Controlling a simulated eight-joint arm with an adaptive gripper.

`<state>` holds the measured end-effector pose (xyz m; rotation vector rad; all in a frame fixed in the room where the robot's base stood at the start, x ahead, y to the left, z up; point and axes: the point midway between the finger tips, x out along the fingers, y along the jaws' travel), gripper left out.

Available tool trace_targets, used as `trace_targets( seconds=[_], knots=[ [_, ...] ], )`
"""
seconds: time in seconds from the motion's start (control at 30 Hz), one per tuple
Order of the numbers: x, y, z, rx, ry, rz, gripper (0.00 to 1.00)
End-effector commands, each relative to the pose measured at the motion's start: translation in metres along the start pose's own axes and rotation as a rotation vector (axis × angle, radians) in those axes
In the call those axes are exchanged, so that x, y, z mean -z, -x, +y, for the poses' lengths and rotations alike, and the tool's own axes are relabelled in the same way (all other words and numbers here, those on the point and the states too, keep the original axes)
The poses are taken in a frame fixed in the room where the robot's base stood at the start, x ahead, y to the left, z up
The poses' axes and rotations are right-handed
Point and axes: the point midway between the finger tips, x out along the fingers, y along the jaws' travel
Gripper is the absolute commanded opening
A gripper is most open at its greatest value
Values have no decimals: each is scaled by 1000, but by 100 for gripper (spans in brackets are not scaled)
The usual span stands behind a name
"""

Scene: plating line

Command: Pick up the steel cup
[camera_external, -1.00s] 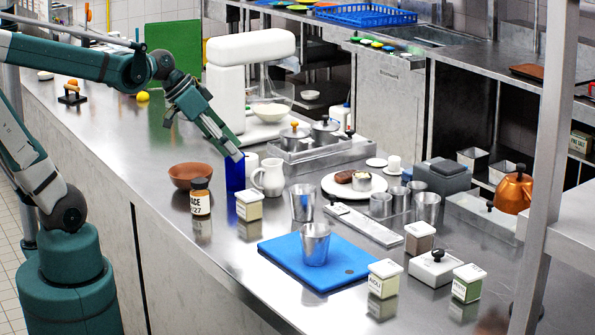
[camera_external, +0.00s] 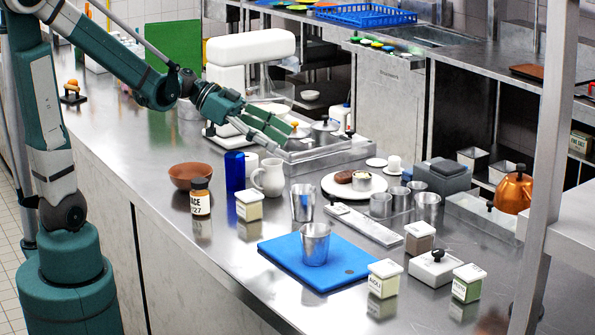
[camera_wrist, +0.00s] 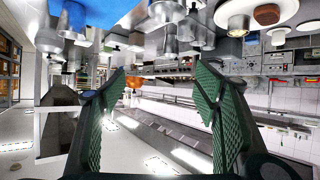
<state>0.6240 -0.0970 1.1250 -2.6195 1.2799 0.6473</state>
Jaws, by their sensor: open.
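Several steel cups show in the outside view. One steel cup (camera_external: 315,244) stands upright on the blue board (camera_external: 280,262), and another steel cup (camera_external: 303,204) stands just behind it. More steel cups (camera_external: 427,208) stand in a group to the right, by the white plate. My gripper (camera_external: 281,136) is up in the air near the mixer, behind and left of all these cups, touching none of them. In the wrist view my gripper (camera_wrist: 160,84) has its green fingers wide apart with nothing between. That view is upside down, with steel cups (camera_wrist: 170,45) along its top.
A white pitcher (camera_external: 268,178), blue cup (camera_external: 235,171), brown bowl (camera_external: 190,174) and labelled jar (camera_external: 201,198) stand left of the cups. Steel pans (camera_external: 325,152) lie below my gripper. Labelled containers (camera_external: 384,279) stand right of the board. The counter's front left is clear.

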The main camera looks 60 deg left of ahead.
Motion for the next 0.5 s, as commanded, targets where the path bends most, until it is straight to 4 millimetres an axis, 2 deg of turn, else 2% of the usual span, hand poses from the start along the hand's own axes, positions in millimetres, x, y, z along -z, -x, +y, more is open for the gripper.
trace_targets(
  seconds=[0.17, 0.5],
  knots=[
    [7, -3, -12, -16, -62, 69, 61],
    [-41, -27, -13, -17, -62, 68, 61]
  ],
)
